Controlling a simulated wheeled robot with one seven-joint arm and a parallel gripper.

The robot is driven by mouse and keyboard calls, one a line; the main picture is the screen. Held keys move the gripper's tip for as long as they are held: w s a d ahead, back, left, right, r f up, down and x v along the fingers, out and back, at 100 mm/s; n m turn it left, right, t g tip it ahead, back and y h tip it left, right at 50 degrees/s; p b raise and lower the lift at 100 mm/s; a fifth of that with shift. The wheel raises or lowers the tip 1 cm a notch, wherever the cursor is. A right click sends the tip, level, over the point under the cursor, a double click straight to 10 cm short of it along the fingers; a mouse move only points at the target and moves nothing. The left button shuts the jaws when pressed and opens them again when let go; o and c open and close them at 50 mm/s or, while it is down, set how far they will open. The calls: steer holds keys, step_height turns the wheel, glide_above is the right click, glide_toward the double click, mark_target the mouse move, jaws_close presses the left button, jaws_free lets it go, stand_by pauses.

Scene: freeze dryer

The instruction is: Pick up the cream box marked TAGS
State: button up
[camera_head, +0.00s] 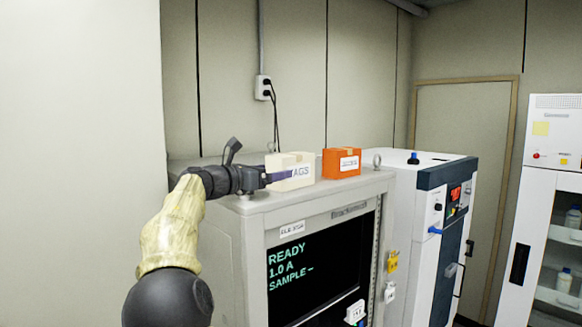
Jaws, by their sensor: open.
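The cream box (290,160) stands on top of the grey cabinet (245,208). The jaws are open.
An orange box (335,170) with a white label stands just right of the cream box. A metal ring (377,160) stands at the cabinet's right edge. A screen (315,270) is in its front. A white and blue machine (425,200) is farther right. The wall with an outlet (263,88) is behind.

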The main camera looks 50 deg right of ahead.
mark_target(302, 164)
steer(key=shift+a, duration=0.15)
steer(key=d+p, duration=0.3)
steer(key=d, duration=0.1)
steer(key=shift+d+p, duration=0.3)
steer(key=shift+d+f, duration=0.25)
steer(key=shift+d, duration=0.2)
steer(key=shift+a, duration=0.1)
steer(key=shift+c, duration=0.5)
steer(key=c, duration=1.1)
